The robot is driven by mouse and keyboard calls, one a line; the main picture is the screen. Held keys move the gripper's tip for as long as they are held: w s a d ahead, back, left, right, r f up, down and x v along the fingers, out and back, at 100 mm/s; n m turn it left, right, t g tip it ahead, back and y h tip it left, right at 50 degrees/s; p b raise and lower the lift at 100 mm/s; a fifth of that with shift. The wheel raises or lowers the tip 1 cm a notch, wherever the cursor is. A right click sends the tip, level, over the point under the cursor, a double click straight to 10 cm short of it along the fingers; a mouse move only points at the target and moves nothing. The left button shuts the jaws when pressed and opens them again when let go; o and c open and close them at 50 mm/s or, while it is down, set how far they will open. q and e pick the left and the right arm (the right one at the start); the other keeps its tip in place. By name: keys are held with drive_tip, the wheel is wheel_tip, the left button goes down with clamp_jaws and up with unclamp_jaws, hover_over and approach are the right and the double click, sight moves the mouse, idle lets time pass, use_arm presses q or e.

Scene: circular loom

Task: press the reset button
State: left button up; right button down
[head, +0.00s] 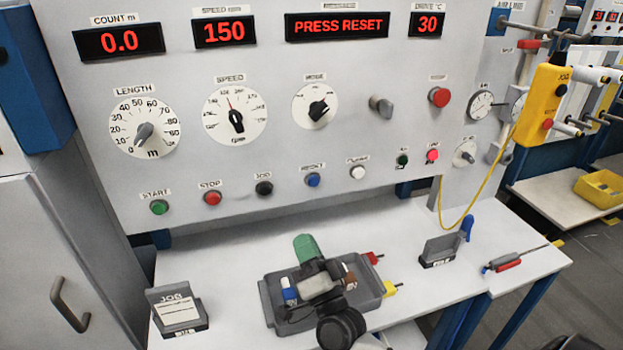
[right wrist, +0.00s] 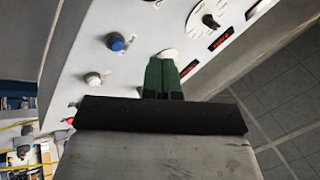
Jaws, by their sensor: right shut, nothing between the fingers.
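The reset button is the blue button (head: 313,180) in the lower row of the grey control panel (head: 275,165), between a black and a white button. It also shows in the right wrist view (right wrist: 116,42), left of my fingers. My right gripper (head: 305,246) has green fingers, shut and empty. In the head view it appears over the table, below the blue button and apart from it. The fingers also show in the right wrist view (right wrist: 163,76), pointing toward the panel. A display (head: 337,25) reads "PRESS RESET". My left gripper is not in view.
A black button (head: 264,188) and a white button (head: 357,172) flank the blue one. Below, a grey tray (head: 267,305) with small tools sits partly hidden behind my right arm. A job card holder (head: 178,312) stands left. A yellow cable (head: 470,205) hangs at right.

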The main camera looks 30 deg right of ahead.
sight(314, 181)
drive_tip(key=d+r+m+g+h, duration=0.2)
drive_tip(key=d+m+h, duration=0.4)
drive_tip(key=m+h, duration=0.6)
drive_tip(key=shift+s+d+r+g+h, duration=0.3)
drive_tip(key=shift+s+d+r+h, duration=0.1)
drive_tip(key=shift+r+h, duration=0.45)
drive_tip(key=shift+w+f, duration=0.1)
drive_tip(key=shift+w+d+b, duration=0.3)
drive_tip(key=shift+w+b, duration=0.1)
drive_tip(key=shift+w, duration=1.05)
drive_tip(key=shift+w+d+b, duration=0.35)
drive_tip(key=shift+w+b, duration=0.1)
drive_tip(key=shift+w, duration=0.95)
drive_tip(key=shift+w+d+b, duration=0.3)
drive_tip(key=shift+w+b, duration=0.1)
drive_tip(key=shift+w, duration=1.05)
drive_tip(key=shift+w, duration=0.1)
drive_tip(key=shift+w+d, duration=0.1)
drive_tip(key=shift+w, duration=0.2)
